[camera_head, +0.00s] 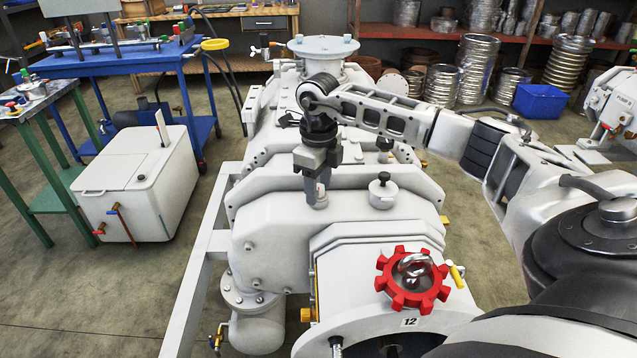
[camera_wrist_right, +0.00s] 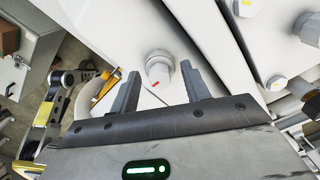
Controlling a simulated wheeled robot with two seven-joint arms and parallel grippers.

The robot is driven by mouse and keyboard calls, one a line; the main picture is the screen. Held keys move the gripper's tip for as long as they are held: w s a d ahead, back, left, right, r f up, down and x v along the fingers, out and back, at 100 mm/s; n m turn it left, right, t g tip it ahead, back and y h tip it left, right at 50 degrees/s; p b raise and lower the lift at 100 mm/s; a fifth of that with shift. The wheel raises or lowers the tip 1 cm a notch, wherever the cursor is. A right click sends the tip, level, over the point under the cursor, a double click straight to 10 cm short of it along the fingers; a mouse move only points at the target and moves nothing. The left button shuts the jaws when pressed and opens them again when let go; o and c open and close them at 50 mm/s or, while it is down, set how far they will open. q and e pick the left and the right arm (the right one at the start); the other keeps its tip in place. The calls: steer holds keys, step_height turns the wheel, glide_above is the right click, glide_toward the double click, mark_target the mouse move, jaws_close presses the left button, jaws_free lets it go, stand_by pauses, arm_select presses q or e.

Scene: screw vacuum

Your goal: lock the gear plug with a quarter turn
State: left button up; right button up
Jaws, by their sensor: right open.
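My right gripper (camera_head: 317,178) points down over the white pump housing. Its two grey fingers are open in the right wrist view (camera_wrist_right: 160,68). Between them, with a gap on both sides, shows a round pale plug (camera_wrist_right: 158,66) with a short red mark on it. The plug appears in the head view (camera_head: 316,198) just below the fingers, partly hidden by them. I cannot tell how far the fingertips reach down around it. A red gear-shaped wheel (camera_head: 385,283) with a metal ring sits on the housing's near end, above a label "12". My left gripper is not in view.
A cap with a black knob (camera_head: 382,179) stands on the housing to the right of the gripper. A large flanged port (camera_head: 324,45) rises behind. A white box (camera_head: 130,190) and a blue cart (camera_head: 120,62) stand left. Open floor lies between box and pump.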

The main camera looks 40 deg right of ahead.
steer(key=c, duration=0.8)
steer(key=shift+r+m+p, duration=0.1)
steer(key=shift+m+p, duration=0.3)
steer(key=shift+m, duration=0.3)
steer(key=m+p, duration=0.1)
steer(key=m, duration=0.1)
steer(key=shift+m, duration=0.4)
steer(key=m+p, duration=0.1)
steer(key=m, duration=0.3)
steer(key=shift+p, duration=0.35)
steer(key=shift+m, duration=0.8)
steer(key=o, duration=1.1)
steer(key=shift+c, duration=0.2)
